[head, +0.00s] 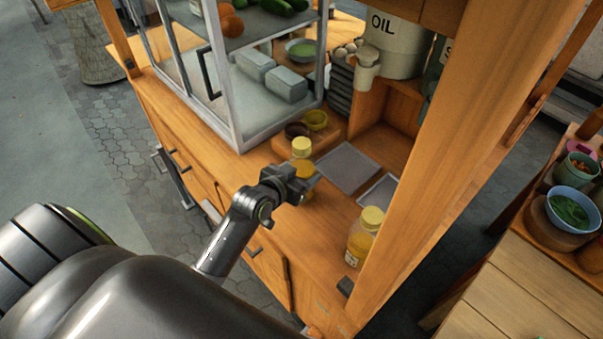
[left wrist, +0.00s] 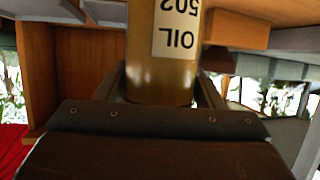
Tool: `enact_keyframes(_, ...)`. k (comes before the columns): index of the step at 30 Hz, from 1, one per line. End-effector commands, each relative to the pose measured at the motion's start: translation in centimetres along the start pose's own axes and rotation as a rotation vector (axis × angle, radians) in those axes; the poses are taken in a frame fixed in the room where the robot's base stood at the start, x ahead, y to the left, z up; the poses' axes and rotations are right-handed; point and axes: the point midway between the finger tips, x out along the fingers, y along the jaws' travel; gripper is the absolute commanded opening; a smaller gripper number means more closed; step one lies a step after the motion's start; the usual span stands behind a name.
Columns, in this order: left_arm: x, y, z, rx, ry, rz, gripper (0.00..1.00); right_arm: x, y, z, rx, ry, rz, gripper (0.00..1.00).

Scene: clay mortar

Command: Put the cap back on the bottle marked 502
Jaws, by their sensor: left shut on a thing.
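My left gripper (head: 298,184) is shut on an amber bottle (head: 303,167) above the wooden counter, near its front edge. In the left wrist view the bottle (left wrist: 160,75) stands between the fingers, and its white label (left wrist: 177,30) reads OIL 502 upside down. A pale yellow cap (head: 301,147) shows at the bottle's top in the head view; I cannot tell how firmly it sits. The gripper hides part of the bottle. A second amber bottle (head: 360,243) with a yellow cap (head: 372,217) stands at the counter's right end. My right gripper is not in view.
A glass-sided case (head: 243,130) stands on the counter behind and left of the gripper. A small yellow bowl (head: 316,120) and a dark bowl (head: 297,131) are beside it. Flat grey trays (head: 348,167) lie to the right. A wooden post (head: 450,170) rises at the right.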

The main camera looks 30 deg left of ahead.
Motion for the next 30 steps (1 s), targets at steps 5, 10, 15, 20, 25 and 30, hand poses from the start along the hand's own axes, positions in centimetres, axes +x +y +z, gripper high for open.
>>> enact_keyframes(5,0.29,0.0,0.55,0.001,0.005,-0.001,0.0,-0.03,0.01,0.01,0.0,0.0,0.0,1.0)
enact_keyframes(10,0.28,0.0,0.52,0.001,0.005,-0.001,0.0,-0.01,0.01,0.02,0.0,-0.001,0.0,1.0)
enact_keyframes(15,0.39,-0.01,0.93,0.001,0.001,-0.001,0.66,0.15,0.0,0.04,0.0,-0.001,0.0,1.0)
enact_keyframes(20,0.38,-0.01,0.9,0.001,0.001,-0.001,0.83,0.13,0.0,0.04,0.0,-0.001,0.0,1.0)
enact_keyframes(25,0.38,-0.01,0.9,0.001,0.001,-0.001,0.83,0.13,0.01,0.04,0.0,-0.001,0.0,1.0)
enact_keyframes(30,0.13,-0.02,0.55,0.001,0.002,-0.001,0.83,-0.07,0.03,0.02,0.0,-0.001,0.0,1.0)
